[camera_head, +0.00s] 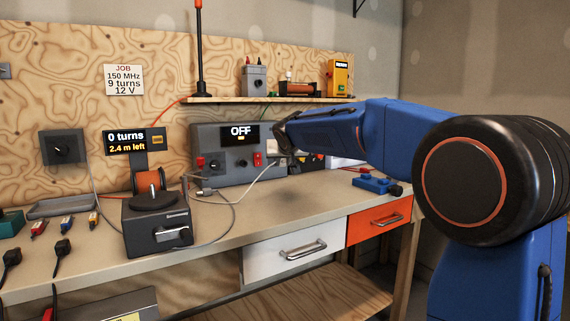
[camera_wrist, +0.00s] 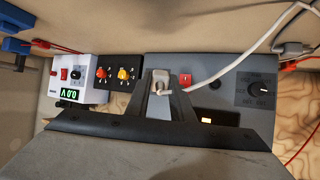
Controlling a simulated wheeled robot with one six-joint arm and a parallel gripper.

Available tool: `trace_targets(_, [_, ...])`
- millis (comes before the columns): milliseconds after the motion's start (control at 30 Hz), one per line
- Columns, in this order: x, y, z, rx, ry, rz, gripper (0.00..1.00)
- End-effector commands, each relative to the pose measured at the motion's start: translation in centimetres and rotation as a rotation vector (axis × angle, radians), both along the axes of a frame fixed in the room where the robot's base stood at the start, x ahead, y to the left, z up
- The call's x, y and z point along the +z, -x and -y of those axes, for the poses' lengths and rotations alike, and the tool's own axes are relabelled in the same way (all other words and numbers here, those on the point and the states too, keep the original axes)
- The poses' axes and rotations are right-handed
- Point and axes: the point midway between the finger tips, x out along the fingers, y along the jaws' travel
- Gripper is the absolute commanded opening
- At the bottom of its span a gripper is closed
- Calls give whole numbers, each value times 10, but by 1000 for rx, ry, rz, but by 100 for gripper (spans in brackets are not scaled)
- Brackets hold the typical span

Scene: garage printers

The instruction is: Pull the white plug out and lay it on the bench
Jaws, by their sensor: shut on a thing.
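The white plug (camera_wrist: 160,87) sits between the two fingertips of my gripper (camera_wrist: 161,92) in the wrist view. My gripper is shut on it. A white cable (camera_wrist: 243,62) runs from the plug toward the upper right. In the head view my gripper (camera_head: 284,140) is at the right side of the grey unit (camera_head: 213,158) marked OFF, above the bench (camera_head: 270,210). The cable (camera_head: 262,172) hangs from there down to the bench. The plug's front is hidden, and I cannot tell whether it is in a socket.
A black winder (camera_head: 157,231) stands on the bench at left, with several small plugs beside it. A blue block (camera_head: 374,184) lies near the right end. A shelf (camera_head: 270,100) with devices is above the unit. The front-middle bench top is clear.

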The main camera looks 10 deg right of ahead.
Motion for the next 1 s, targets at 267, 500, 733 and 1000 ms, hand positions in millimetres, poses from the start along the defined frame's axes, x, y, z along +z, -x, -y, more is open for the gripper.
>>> trace_targets(267, [1,3,-3,-11,0,-25,0])
trace_targets(500, [1,3,-2,-11,-1,-24,0])
trace_targets(733, [-5,3,-2,-11,0,-25,0])
trace_targets(1000, [-18,3,-2,-11,-1,-24,0])
